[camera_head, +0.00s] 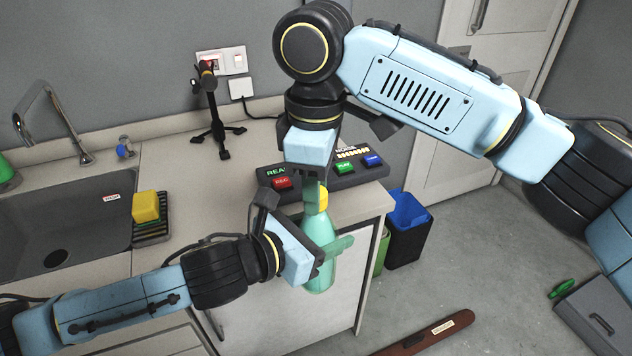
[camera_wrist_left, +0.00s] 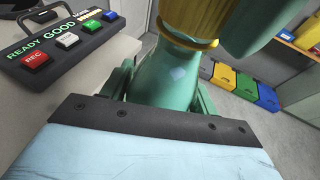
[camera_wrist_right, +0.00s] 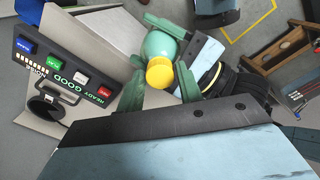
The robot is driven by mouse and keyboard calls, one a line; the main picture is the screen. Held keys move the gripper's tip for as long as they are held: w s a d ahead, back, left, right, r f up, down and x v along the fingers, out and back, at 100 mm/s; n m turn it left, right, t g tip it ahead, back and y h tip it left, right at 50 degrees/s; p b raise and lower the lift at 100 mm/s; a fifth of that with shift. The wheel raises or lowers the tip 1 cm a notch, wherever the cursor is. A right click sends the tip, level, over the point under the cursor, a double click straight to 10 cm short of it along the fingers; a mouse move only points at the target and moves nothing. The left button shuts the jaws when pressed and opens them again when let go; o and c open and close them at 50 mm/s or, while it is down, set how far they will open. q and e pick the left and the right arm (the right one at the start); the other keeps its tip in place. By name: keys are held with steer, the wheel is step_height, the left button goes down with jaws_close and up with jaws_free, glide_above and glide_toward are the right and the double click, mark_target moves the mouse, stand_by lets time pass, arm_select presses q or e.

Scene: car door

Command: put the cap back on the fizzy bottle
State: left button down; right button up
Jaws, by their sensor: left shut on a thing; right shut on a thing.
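The fizzy bottle (camera_head: 320,232) is pale green and stands roughly upright in the air in front of the counter's corner. My left gripper (camera_head: 332,258) is shut around its body; it also shows in the left wrist view (camera_wrist_left: 168,78). The yellow cap (camera_head: 322,199) is at the bottle's top, held by my right gripper (camera_head: 314,196), which comes from above. In the right wrist view the cap (camera_wrist_right: 159,73) sits between the fingers, in line with the bottle (camera_wrist_right: 160,45). In the left wrist view the cap's lower edge (camera_wrist_left: 190,38) meets the neck. I cannot tell whether it is threaded on.
A control panel with coloured buttons (camera_head: 340,168) lies on the counter (camera_head: 200,190) just behind. A sink (camera_head: 55,225), a yellow sponge (camera_head: 146,206) and a black stand (camera_head: 218,130) are left.

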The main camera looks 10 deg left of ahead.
steer(key=m, duration=1.2)
steer(key=o, duration=1.1)
steer(key=shift+r, duration=0.1)
steer(key=shift+r, duration=2.15)
steer(key=shift+c, duration=0.4)
